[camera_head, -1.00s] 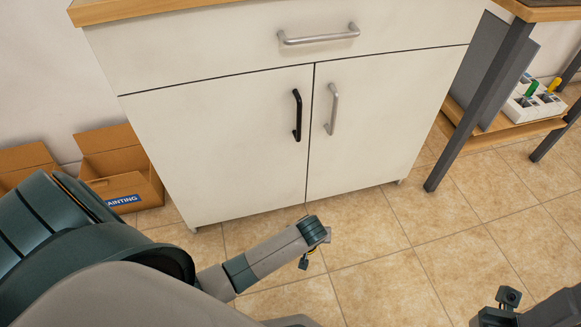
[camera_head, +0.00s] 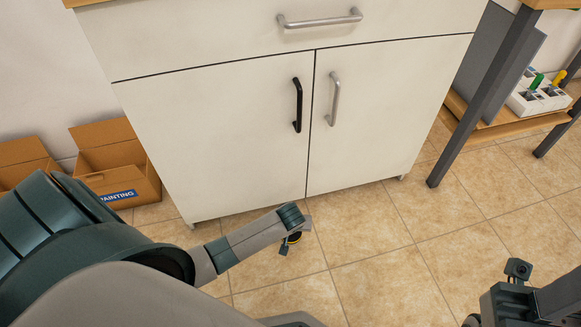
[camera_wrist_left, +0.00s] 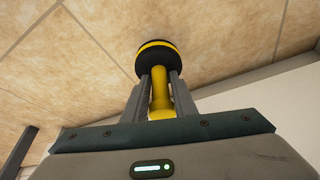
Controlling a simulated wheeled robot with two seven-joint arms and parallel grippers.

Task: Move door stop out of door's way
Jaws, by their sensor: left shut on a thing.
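The door stop (camera_wrist_left: 158,55) shows in the left wrist view with a round black base, a yellow band and a yellow stem. My left gripper (camera_wrist_left: 159,80) is shut on the stem, one finger on each side. The white cabinet doors (camera_head: 215,150) are closed. My right gripper (camera_head: 505,305) is partly in view at the lower right; its fingers cannot be made out.
The left door has a black handle (camera_head: 297,105), the right door a silver one (camera_head: 334,98). A cardboard box (camera_head: 118,175) stands left of the cabinet. A table leg (camera_head: 478,105) stands to the right. Tiled floor (camera_head: 390,255) is clear in front.

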